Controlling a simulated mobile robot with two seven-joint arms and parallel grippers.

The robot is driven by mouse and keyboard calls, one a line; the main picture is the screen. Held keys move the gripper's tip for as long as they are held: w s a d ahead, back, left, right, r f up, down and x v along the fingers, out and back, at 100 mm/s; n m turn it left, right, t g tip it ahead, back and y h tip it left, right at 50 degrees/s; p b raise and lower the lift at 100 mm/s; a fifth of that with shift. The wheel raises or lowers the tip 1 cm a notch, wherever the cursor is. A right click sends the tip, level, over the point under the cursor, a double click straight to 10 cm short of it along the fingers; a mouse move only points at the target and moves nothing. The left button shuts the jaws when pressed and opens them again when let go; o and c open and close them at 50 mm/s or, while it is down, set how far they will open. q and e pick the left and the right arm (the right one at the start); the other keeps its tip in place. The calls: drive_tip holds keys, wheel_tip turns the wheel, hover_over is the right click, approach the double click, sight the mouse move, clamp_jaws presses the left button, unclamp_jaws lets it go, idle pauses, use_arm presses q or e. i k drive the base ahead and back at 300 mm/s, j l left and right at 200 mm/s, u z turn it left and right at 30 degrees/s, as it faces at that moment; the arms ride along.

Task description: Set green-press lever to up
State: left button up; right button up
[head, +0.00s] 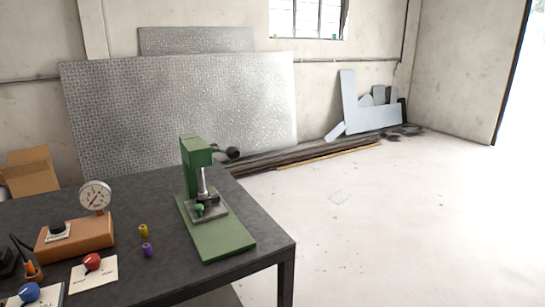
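The green press (194,166) stands upright on the dark table, near its right end. Its green base plate (222,238) reaches towards the table's front edge. A dark lever with a round black knob (233,152) sticks out to the right from the top of the press, roughly level. A silver ram (203,183) points down over a grey plate with a small green part (199,208) on it. Neither of my grippers shows in the head view.
On the dark table (140,207) are a pressure gauge (95,196) on an orange-brown block, a yellow cylinder (143,230), a purple cylinder (147,249) and red (92,262) and blue (28,292) knobs. A cardboard box (32,171) stands behind. The floor at right is clear.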

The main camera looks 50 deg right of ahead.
sight(233, 152)
drive_tip(key=z, duration=1.3)
drive_tip(key=l, duration=0.25)
drive_tip(key=z, duration=0.05)
